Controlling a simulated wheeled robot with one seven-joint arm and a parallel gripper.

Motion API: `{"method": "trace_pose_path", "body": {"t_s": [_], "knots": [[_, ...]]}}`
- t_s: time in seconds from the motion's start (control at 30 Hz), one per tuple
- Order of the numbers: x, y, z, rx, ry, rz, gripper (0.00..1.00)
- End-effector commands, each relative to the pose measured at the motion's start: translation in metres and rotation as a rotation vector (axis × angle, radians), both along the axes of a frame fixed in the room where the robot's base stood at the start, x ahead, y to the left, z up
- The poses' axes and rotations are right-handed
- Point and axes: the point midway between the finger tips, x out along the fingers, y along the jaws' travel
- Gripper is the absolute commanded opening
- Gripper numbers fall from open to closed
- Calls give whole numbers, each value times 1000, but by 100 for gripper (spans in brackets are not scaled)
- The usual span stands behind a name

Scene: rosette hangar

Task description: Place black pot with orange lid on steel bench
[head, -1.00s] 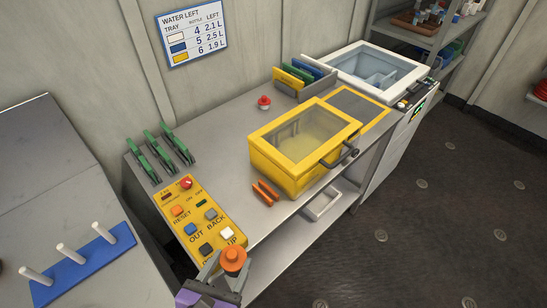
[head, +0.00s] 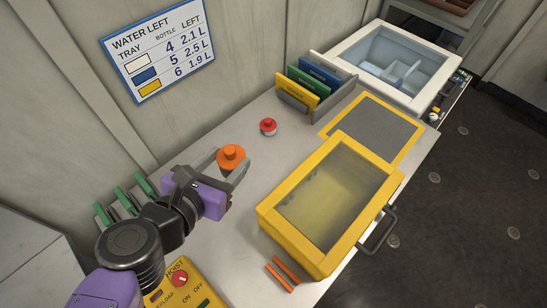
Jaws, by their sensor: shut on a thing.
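My gripper (head: 231,168) is shut on the pot with the orange lid (head: 231,154). Only the orange lid with its round knob shows clearly; the pot's body is hidden behind the fingers and the purple wrist. The pot looks upright, over the left part of the steel bench (head: 254,199). I cannot tell whether its base touches the bench top or hangs above it.
A yellow box with a clear lid (head: 330,195) fills the bench's right front. A red-topped item (head: 268,126) stands near the pot. Orange pieces (head: 281,273) lie in front. A rack of coloured plates (head: 312,82) stands behind. Bare bench lies right of the pot.

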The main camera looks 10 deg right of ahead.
Motion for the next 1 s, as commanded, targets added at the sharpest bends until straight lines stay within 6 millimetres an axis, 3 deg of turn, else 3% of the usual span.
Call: {"method": "trace_pose_path", "body": {"t_s": [0.17,0.7,0.83,1.0], "knots": [[0,-1,-8,-3,2,0,13],[1,-1,-128,-5,2,3,13],[1,-1,-150,-2,1,1,13],[0,0,-163,0,1,0,13]]}}
